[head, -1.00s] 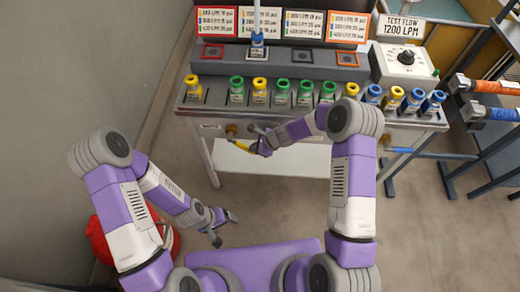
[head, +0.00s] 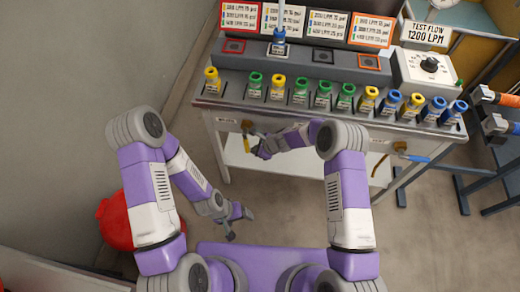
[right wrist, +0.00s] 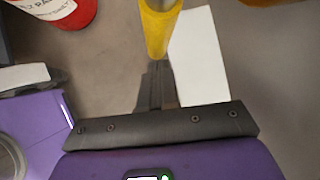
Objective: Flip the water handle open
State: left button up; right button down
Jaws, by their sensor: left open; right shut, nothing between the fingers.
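The yellow valve handle (head: 247,143) is below the bench's front edge at the left, by a brass valve (head: 246,126). I take it for the water handle, but the small label near it is too blurred to read. My right gripper (head: 261,149) is shut and empty, just right of the handle. In the right wrist view the yellow handle (right wrist: 158,28) rises just beyond the shut fingers (right wrist: 155,85); I cannot tell whether they touch. My left gripper (head: 239,224) is open and empty, low over the floor, away from the bench.
A blue-handled valve (head: 418,158) sticks out at the bench's right front. Several coloured caps stand along the bench top (head: 215,98). The floor before the bench is mostly clear.

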jog(key=shift+a+f, duration=0.15)
jog(key=shift+a, duration=0.25)
dwell(0.3)
jog(key=s+d+p, duration=0.1)
jog(key=s+d, duration=0.3)
jog(key=d, duration=0.9)
jog(key=shift+d, duration=0.35)
jog(key=s+d+r+n+g+h+p, duration=0.1)
jog(key=s+r+n+p, duration=0.1)
jog(key=s+n, duration=0.6)
jog(key=s+d+r+n+g+h+p, duration=0.1)
jog(key=s+d+r+n+p, duration=0.1)
jog(key=s+n, duration=0.7)
jog(key=s, duration=0.8)
jog(key=shift+r, duration=0.4)
